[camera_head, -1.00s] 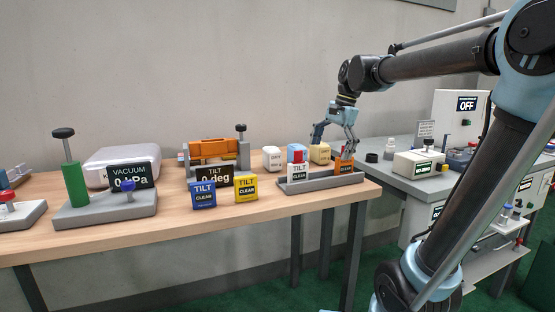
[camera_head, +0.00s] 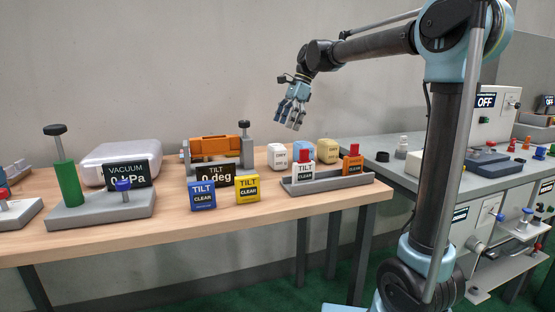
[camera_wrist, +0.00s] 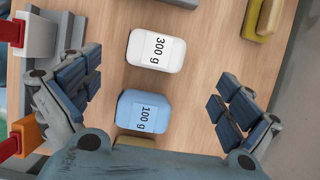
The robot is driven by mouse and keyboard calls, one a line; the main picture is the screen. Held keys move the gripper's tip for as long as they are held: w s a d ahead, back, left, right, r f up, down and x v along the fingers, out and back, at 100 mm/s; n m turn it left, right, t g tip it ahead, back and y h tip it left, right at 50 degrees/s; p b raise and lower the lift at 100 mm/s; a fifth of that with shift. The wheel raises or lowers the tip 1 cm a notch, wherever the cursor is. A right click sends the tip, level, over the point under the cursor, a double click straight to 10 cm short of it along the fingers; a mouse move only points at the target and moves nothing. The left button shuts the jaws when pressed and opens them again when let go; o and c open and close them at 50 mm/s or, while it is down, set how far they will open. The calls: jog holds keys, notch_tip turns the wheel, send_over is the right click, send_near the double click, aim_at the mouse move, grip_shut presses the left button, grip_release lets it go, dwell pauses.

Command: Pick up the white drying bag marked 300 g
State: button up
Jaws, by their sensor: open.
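The white drying bag (camera_wrist: 156,50) marked 300 g lies on the wooden table, seen from above in the wrist view. In the head view the white bag (camera_head: 277,155) stands behind the tilt blocks. A blue bag (camera_wrist: 143,112) marked 100 g lies beside it, nearer my gripper's base. A yellowish bag (camera_head: 327,151) is to the right in the head view, and only its edge shows in the wrist view. My gripper (camera_head: 292,122) is open and empty, above the bags. In the wrist view its fingers (camera_wrist: 156,90) are spread wide on both sides of the bags.
A grey rack (camera_head: 330,184) with white and orange tilt blocks stands in front of the bags. An orange clamp device (camera_head: 215,150) is to the left. Blue (camera_head: 202,195) and yellow (camera_head: 247,188) blocks sit near the table's front edge. A grey bench (camera_head: 404,172) adjoins on the right.

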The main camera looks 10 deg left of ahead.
aim_at(278, 145)
jog(key=x, duration=0.7)
jog(key=shift+f, duration=0.35)
jog(key=shift+s+x, duration=0.1)
jog(key=shift+x, duration=1.25)
jog(key=shift+s+x, duration=0.15)
jog(key=shift+x, duration=1.2)
jog(key=c, duration=1.3)
